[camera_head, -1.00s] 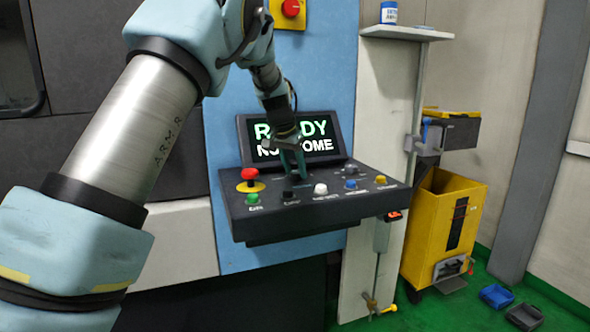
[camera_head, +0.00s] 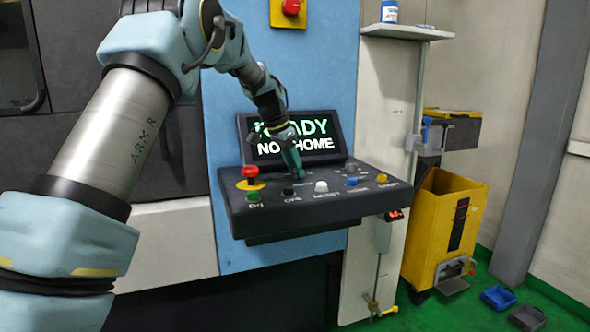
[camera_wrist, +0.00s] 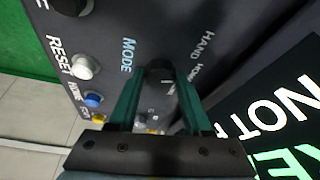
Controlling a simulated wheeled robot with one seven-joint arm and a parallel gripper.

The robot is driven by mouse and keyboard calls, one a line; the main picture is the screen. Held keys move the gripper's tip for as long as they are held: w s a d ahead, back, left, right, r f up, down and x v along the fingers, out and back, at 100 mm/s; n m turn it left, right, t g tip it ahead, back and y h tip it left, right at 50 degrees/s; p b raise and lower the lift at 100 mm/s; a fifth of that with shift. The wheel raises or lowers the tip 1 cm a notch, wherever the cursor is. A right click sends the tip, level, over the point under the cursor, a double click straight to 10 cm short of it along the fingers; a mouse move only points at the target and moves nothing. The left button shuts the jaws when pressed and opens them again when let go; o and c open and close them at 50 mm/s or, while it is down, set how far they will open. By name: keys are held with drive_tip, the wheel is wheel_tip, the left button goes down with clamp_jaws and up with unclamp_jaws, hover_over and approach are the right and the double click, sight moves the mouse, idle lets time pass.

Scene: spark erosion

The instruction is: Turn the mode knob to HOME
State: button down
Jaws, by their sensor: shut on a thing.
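The mode knob (camera_wrist: 160,66) is a small black knob between my fingertips in the wrist view. My gripper (camera_head: 297,176) reaches down to the control panel (camera_head: 330,206) and is shut on it, with one green finger on each side; the gripper also shows in the wrist view (camera_wrist: 160,80). The labels MODE, HAND and HOME are printed around the knob, and a further label is partly hidden by a finger. I cannot make out which label the knob points to. The screen (camera_head: 320,152) behind the panel reads "READY" and "NOT HOME", partly covered by my gripper.
A red mushroom button (camera_head: 250,173) stands at the panel's left. Along its front are a green button (camera_head: 253,196), a black one (camera_head: 288,191) and a white one (camera_head: 321,187). Smaller blue and yellow buttons sit at the right. A yellow bin (camera_head: 440,225) stands farther right.

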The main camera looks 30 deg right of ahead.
drive_tip(key=shift+w+r+m+g+p, duration=0.15)
drive_tip(key=shift+m+g+p, duration=0.6)
drive_tip(key=shift+m, duration=1.25)
drive_tip(key=shift+d, duration=0.1)
drive_tip(key=shift+c, duration=1.7)
unclamp_jaws()
drive_tip(key=b+v, duration=0.2)
drive_tip(key=v, duration=0.8)
drive_tip(key=shift+r, duration=0.25)
drive_tip(key=shift+w, duration=0.15)
